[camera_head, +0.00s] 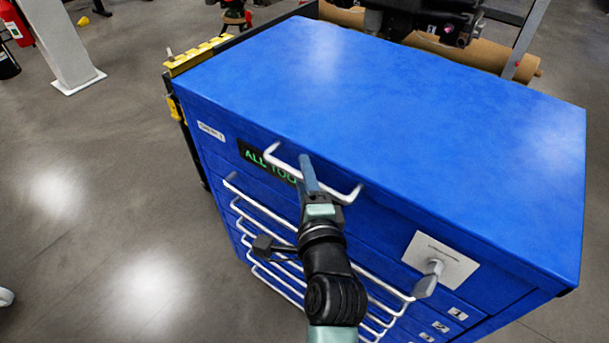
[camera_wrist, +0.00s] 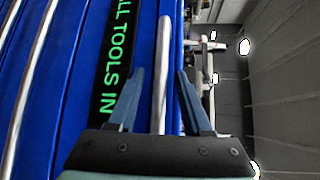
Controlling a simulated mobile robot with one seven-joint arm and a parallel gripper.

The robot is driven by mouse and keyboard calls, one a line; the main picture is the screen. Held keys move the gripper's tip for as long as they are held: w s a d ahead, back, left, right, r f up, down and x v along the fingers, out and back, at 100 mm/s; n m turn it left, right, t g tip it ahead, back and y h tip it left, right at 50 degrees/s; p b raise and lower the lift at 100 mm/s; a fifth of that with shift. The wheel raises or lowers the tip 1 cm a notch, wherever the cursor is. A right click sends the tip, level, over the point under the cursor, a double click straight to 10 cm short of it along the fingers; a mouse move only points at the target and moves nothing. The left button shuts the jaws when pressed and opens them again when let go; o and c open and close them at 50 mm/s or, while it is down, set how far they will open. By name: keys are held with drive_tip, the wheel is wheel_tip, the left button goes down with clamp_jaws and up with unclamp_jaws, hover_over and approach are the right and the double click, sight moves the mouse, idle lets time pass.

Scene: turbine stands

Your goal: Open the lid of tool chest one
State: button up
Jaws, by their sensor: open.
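The blue tool chest (camera_head: 400,110) stands in the middle of the head view with its lid closed flat on top. A silver bar handle (camera_head: 280,160) runs along the front edge of the lid. My gripper (camera_head: 309,170) is at this handle, in front of the chest. In the wrist view the lid handle (camera_wrist: 162,70) stands between the two blue fingers of my gripper (camera_wrist: 158,95), which are apart. I cannot tell whether a finger touches the bar. Part of the handle is hidden behind my gripper in the head view.
Several drawers with silver handles (camera_head: 262,210) lie below the lid. A grey latch (camera_head: 431,279) on a white plate is at the right front. A yellow object (camera_head: 199,54) is at the chest's left side. Open floor (camera_head: 90,200) lies to the left.

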clamp_jaws()
idle(1.4)
